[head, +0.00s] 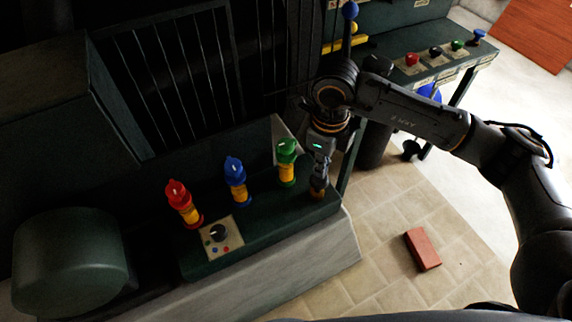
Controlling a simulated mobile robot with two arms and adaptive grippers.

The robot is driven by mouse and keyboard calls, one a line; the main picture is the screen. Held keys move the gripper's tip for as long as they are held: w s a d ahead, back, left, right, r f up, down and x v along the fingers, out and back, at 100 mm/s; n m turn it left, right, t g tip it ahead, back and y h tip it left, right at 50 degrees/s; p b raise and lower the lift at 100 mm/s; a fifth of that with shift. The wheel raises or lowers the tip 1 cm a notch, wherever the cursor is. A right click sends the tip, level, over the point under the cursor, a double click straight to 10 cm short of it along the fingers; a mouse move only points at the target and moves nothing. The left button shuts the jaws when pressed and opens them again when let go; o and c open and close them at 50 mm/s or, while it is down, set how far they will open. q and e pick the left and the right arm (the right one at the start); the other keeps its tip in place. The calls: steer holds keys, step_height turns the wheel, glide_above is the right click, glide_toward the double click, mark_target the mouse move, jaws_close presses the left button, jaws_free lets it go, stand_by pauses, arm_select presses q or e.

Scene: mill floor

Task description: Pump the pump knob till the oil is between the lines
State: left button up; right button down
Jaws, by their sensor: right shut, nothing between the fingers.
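Three oilers with yellow middles stand in a row on a dark green ledge (262,227): a red one (182,203), a blue one (237,182) and a green one (287,162). A small pale plate (222,246) in front of them carries a black knob (217,232) and coloured dots. My right gripper (318,190) points down at the ledge's right end, just right of the green oiler. It is shut, with nothing between its fingers. I cannot tell whether it touches anything below; a pump knob there could be hidden. The oil level and lines are too small to read. My left gripper is out of view.
A bench (448,62) at the upper right carries red, black, green and blue controls. A red brick (422,249) lies on the tiled floor. A dark barred guard (165,75) stands behind the oilers. A rounded green housing (70,262) is at the left.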

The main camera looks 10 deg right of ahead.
steer(key=shift+f, duration=0.15)
steer(key=shift+f+b, duration=2)
steer(key=shift+f, duration=0.05)
steer(key=shift+r, duration=0.1)
steer(key=shift+r+p, duration=1.05)
steer(key=shift+r, duration=1.05)
steer(key=shift+r+p, duration=1.3)
steer(key=shift+r, duration=1.25)
